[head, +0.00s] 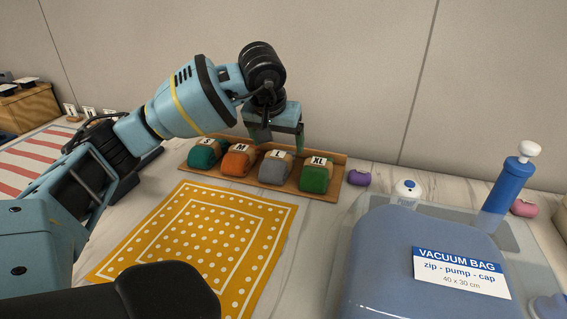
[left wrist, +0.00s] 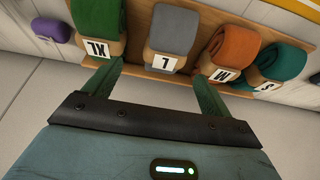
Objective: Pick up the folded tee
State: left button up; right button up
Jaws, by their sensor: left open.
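Rolled, folded tees with paper bands stand in a row in a wooden tray (head: 332,196): teal S (head: 202,157), orange M (head: 236,164), grey L (head: 273,172) and green XL (head: 315,178). My left gripper (head: 281,147) is open and empty above the tray, near the L and XL tees. In the left wrist view the grey L tee (left wrist: 174,31) lies ahead between the open fingers (left wrist: 160,72), with the green XL tee (left wrist: 98,18) to the left and the orange M tee (left wrist: 232,50) to the right. My right gripper is not in view.
A yellow dotted bandana (head: 205,240) lies flat in front of the tray. A blue vacuum bag (head: 385,265) and an upright blue pump (head: 507,187) are at the right. A purple roll (head: 358,178) lies beside the tray. A wall rises close behind.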

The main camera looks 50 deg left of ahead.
aim_at(277, 158)
pick_arm(q)
jog(key=shift+a+f, duration=0.15)
jog(key=shift+f, duration=0.45)
jog(key=shift+w+a+f, duration=0.15)
jog(key=shift+w+f, duration=0.2)
jog(key=shift+f, duration=0.25)
jog(key=x, duration=0.4)
jog(key=shift+s+a+f+b, duration=0.15)
jog(key=shift+s+a+b, duration=0.05)
jog(key=shift+s+b, duration=0.2)
jog(key=shift+w+f, duration=0.2)
jog(key=shift+f, duration=0.25)
jog(key=shift+c, duration=0.4)
jog(key=c, duration=1.1)
jog(key=shift+o, duration=0.2)
jog(key=shift+r, duration=0.15)
